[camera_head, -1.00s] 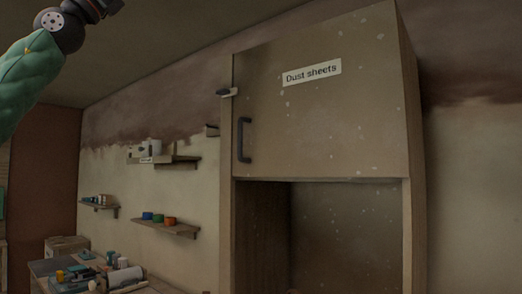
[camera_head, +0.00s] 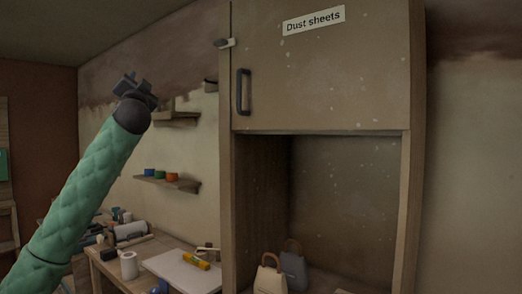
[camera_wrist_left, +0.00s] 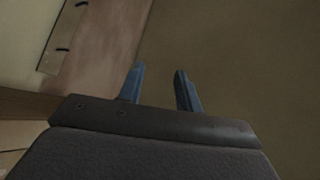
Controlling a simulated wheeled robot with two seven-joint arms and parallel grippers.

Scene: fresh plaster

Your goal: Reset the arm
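My left arm, in a green quilted sleeve, rises from the lower left in the head view. My left gripper (camera_head: 137,88) is at its top, pointing up, in front of the wall and left of the cabinet. In the left wrist view the two blue-grey fingers (camera_wrist_left: 161,88) stand apart with nothing between them, so the gripper is open. My right gripper is in neither view.
A tall cabinet (camera_head: 416,190) labelled "Dust sheets" stands at the right, its upper door (camera_head: 320,80) shut. Two bags, cream (camera_head: 270,277) and grey (camera_head: 294,270), stand in its open lower part. Wall shelves (camera_head: 168,183) and a cluttered workbench (camera_head: 130,270) are at left.

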